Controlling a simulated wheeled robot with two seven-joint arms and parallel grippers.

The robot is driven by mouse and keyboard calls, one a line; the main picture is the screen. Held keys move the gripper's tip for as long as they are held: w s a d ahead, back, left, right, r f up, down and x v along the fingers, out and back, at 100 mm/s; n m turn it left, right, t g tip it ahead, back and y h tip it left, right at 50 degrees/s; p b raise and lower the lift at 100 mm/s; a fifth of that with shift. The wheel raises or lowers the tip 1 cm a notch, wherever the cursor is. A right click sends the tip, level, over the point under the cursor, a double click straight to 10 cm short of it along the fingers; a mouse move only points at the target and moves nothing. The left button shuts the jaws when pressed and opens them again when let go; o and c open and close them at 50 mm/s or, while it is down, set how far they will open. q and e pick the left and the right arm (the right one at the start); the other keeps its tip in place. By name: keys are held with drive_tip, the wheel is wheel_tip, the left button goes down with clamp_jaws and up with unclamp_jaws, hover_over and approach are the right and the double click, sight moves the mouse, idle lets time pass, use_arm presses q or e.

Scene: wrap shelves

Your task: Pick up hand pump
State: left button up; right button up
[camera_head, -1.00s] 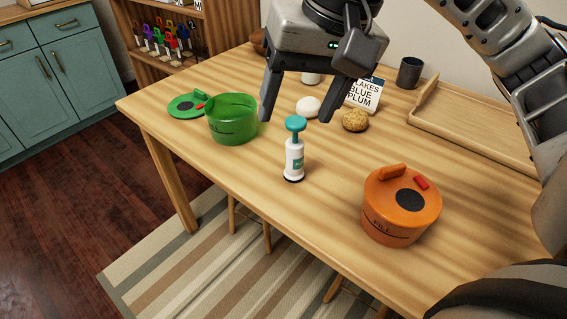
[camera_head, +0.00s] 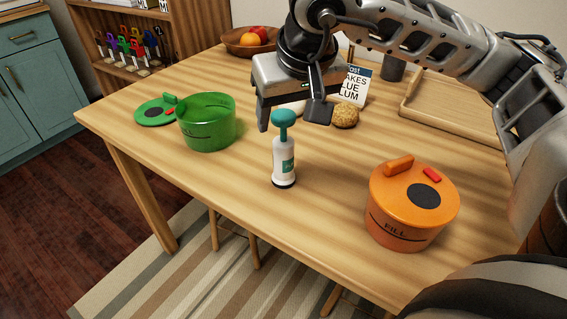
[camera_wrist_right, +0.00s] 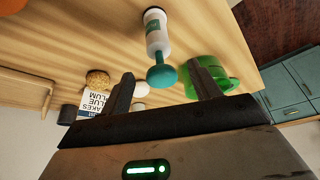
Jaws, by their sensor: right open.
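The hand pump (camera_head: 284,160) stands upright on the wooden table, with a white body, a teal knob on top and a dark base. My right gripper (camera_head: 292,120) is open and empty, just behind the pump's knob and close to it. In the right wrist view the pump (camera_wrist_right: 157,35) shows upside down, its knob lying in the picture between the two open fingers (camera_wrist_right: 162,88). I cannot tell whether the knob touches a finger. My left gripper is not in view.
A green container (camera_head: 207,128) with its lid (camera_head: 152,117) beside it stands left of the pump. An orange lidded container (camera_head: 390,225) stands right. Behind are a bread roll (camera_head: 345,116), a sign (camera_head: 357,84), a wooden tray (camera_head: 450,120) and a fruit bowl (camera_head: 236,48). Table around the pump is clear.

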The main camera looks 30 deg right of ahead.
sight(283, 138)
drive_tip(key=x, duration=0.5)
drive_tip(key=shift+w, duration=0.2)
drive_tip(key=shift+r, duration=0.1)
drive_tip(key=c, duration=1.3)
